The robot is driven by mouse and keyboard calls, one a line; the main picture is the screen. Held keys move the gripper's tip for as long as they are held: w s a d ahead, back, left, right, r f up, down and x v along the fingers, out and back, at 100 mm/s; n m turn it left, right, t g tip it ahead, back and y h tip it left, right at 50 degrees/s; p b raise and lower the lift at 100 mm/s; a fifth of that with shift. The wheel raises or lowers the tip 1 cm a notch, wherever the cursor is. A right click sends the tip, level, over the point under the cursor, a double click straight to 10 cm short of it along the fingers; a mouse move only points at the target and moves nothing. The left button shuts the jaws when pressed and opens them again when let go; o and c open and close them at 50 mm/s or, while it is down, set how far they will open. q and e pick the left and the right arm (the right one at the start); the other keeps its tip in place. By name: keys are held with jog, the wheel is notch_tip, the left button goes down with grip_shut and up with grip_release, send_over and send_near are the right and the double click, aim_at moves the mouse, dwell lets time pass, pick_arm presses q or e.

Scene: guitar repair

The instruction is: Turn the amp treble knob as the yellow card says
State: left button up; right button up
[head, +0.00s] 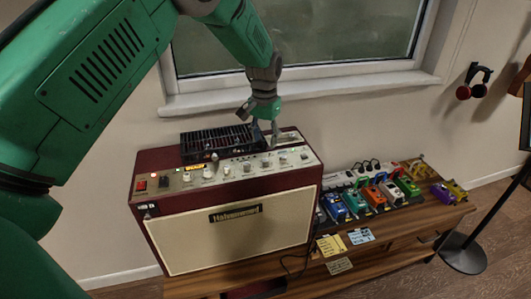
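The amp (235,235) is a maroon box with a cream front, standing on the left of the wooden bench. Its sloped top panel carries several pale knobs (247,167) in a row; their labels are too small to read. The yellow card (331,245) lies on the bench right of the amp, its writing not legible here. My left gripper (265,138) points down above the right half of the panel, behind the knob row. Its fingertips are small and partly overlap each other, so whether it is open or shut is unclear. My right gripper is out of view.
A black slotted unit (216,142) sits on the amp's top behind the panel. Several coloured pedals (392,193) fill the bench's right. A window sill (300,90) is behind.

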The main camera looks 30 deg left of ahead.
pick_arm(q)
jog(key=shift+r, duration=2.25)
